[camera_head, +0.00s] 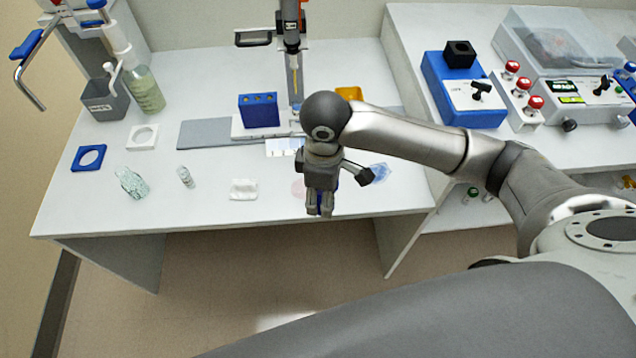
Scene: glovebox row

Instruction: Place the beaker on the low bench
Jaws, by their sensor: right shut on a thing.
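My right gripper (320,203) points down over the front edge of the low white bench (200,207). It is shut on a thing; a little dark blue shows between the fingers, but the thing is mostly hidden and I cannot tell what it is. No beaker can be clearly made out. A pale green, clear item (130,183) and a small clear vial (185,177) are on the bench at the left. My left gripper is not in view.
A white piece (243,189) lies near the front. A higher bench with switch boxes (465,90) is at the right.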

